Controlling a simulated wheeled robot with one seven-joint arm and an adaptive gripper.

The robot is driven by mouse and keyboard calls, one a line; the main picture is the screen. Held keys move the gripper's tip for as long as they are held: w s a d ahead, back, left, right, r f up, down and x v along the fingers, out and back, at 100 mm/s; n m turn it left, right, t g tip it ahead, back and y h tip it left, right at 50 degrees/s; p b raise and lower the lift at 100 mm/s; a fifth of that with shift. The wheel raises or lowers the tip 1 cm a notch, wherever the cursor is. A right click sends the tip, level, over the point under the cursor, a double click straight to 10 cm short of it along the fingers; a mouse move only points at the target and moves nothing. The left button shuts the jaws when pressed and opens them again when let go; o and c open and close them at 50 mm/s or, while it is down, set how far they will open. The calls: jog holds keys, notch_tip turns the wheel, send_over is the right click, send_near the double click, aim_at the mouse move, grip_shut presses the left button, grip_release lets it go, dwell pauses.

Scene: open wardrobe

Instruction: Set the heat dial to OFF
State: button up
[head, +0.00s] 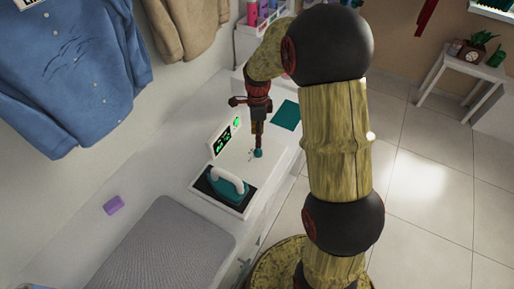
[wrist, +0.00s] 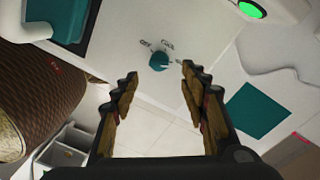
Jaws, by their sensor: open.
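The heat dial (wrist: 158,61) is a small teal knob on a white panel, with a short light mark that seems to point right. Small dark labels stand around it; the upper-left one looks like OFF (wrist: 146,43). In the head view the dial (head: 258,153) shows just below my gripper (head: 257,143). In the wrist view my gripper (wrist: 158,74) is open, its fingertips apart on either side of and slightly below the dial. Nothing is between the fingers. I cannot tell whether they touch the panel.
A teal iron with a white handle (head: 228,178) rests on a dark pad left of the dial. A display panel (head: 224,139) with a green light (head: 237,122) stands behind. A teal square (head: 286,114) lies to the right. A purple block (head: 114,204) and grey mat (head: 165,250) lie left.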

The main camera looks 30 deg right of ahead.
aim_at(258, 152)
jog(key=f, duration=0.2)
jog(key=f+b, duration=0.1)
jog(key=f, duration=0.2)
jog(key=f+b, duration=0.1)
jog(key=f, duration=0.1)
jog(key=shift+s+a+f, duration=0.1)
jog(key=shift+s+f, duration=0.15)
jog(key=shift+f, duration=0.1)
jog(key=shift+c, duration=1.4)
jog(key=c, duration=0.8)
jog(key=shift+c, duration=0.3)
